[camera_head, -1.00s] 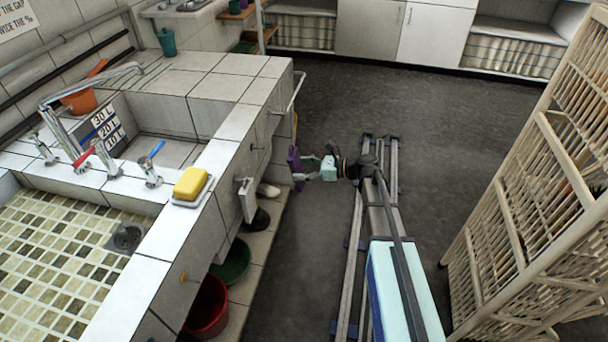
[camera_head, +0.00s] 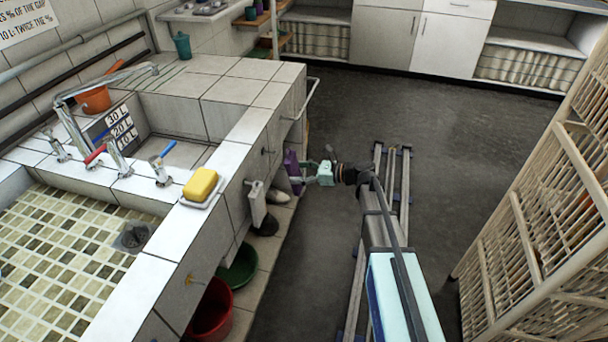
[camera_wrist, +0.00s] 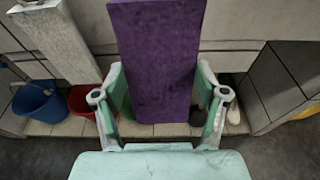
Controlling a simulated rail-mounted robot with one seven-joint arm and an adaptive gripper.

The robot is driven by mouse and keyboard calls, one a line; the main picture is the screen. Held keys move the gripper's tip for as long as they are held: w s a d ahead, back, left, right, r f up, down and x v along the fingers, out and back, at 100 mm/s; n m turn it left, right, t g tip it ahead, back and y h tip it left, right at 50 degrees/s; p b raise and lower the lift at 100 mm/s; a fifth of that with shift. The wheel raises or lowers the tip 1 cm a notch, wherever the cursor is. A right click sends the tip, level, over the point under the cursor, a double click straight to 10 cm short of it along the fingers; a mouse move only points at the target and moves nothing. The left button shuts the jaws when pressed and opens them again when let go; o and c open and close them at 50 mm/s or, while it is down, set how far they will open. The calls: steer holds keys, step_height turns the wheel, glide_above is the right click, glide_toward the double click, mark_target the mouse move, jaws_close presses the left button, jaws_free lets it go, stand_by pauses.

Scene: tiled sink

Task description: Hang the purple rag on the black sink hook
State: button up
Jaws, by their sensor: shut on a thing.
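The purple rag (camera_head: 291,168) is in my gripper (camera_head: 300,180), beside the front wall of the tiled sink (camera_head: 228,190). In the wrist view the rag (camera_wrist: 157,60) stands upright as a flat panel between the fingers of my gripper (camera_wrist: 160,85), which are shut on it. A small dark hook (camera_head: 266,151) is on the sink's front wall, left of the rag and apart from it in the picture. The wrist view does not clearly show this hook.
A white cloth (camera_head: 257,204) hangs on the front wall nearer the camera. A yellow hook (camera_head: 190,280) is further down. A metal rail (camera_head: 312,98) sticks out at the far end. Green (camera_head: 241,264) and red (camera_head: 212,310) buckets stand below. A wooden rack (camera_head: 545,210) is at right.

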steer(key=shift+r+b+x, duration=0.1)
steer(key=shift+b+x, duration=0.25)
steer(key=shift+x, duration=0.7)
steer(key=shift+r+b+x, duration=0.15)
steer(key=shift+b+x, duration=0.15)
steer(key=shift+x, duration=0.7)
steer(key=shift+w+a+f+p, duration=0.15)
steer(key=shift+a+f+p, duration=0.2)
steer(key=shift+a+f, duration=0.2)
steer(key=o, duration=1.2)
